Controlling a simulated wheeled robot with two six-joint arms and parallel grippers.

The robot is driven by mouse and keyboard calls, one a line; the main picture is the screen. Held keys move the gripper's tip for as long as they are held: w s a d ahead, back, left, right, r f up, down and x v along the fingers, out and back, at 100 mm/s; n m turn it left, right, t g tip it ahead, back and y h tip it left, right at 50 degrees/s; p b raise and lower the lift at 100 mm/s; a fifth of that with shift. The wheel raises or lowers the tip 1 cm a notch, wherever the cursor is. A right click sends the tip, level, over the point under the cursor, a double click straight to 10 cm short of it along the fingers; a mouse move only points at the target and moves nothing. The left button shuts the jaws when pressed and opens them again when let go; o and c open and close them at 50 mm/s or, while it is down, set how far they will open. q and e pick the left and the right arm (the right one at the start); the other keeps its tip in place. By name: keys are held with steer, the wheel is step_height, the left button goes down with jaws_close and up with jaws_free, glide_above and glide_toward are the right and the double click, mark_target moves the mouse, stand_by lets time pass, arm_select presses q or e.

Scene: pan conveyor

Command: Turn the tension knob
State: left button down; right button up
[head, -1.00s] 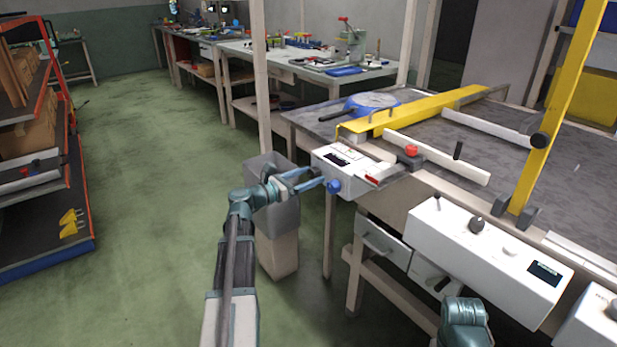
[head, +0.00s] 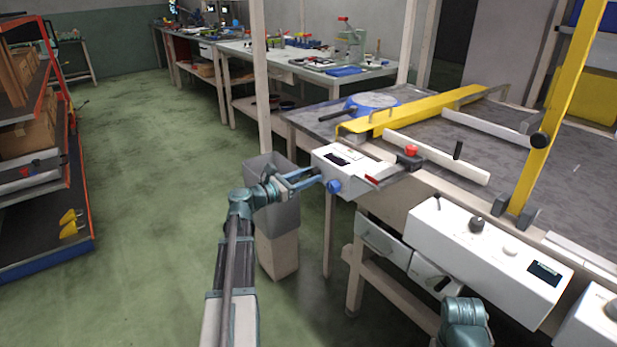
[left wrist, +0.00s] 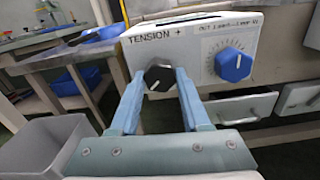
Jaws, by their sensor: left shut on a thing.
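The tension knob (left wrist: 159,76) is black with a white pointer mark slanting to the lower left. It sits on the front of a white control box (head: 348,161) under the printed word TENSION and a plus sign. My left gripper (head: 320,177) is shut on this knob, one blue finger on each side, as the left wrist view shows (left wrist: 160,86). In the head view the fingers hide the knob. A blue knob (left wrist: 233,65) with a dial scale is on the same box, to the right of the fingers. My right gripper is not in view.
A grey bin (head: 284,207) stands below my left gripper. A yellow guide bar (head: 415,114) and white rails lie over the conveyor table (head: 440,140). A second white control box (head: 485,262) is at the front right. The green floor at left is open.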

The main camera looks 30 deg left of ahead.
arm_select(q)
steer(key=shift+m, duration=2.5)
steer(key=shift+c, duration=1.8)
jaws_free()
steer(key=v, duration=1.4)
